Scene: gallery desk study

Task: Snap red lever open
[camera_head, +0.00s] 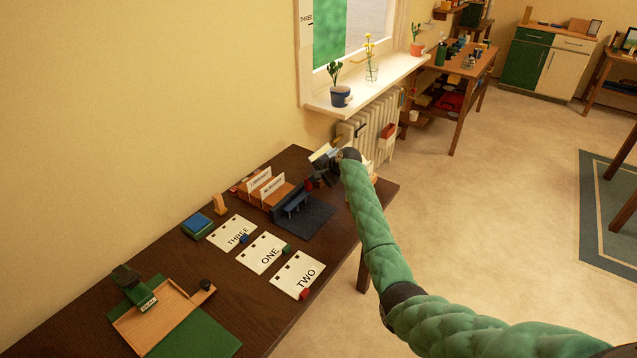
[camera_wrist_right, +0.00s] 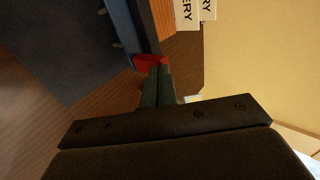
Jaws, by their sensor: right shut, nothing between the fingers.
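The red lever (camera_head: 309,185) is a small red piece at the far right end of a dark blue device (camera_head: 279,214) on the dark wooden desk. In the right wrist view the red lever (camera_wrist_right: 149,61) shows just beyond my fingertips, beside the blue body (camera_wrist_right: 132,22). My right gripper (camera_head: 317,179) is shut and empty, with its tips close to the lever. It also shows in the wrist view (camera_wrist_right: 159,72). The fingers partly cover the lever, and I cannot tell whether they touch it. My left gripper is out of view.
An orange-brown card holder (camera_head: 284,193) with white labelled cards stands behind the blue device. A dark grey mat (camera_head: 312,219) lies in front. Cards marked THREE, ONE (camera_head: 262,253) and TWO lie nearer. A wooden tray (camera_head: 163,315) sits at the near left.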

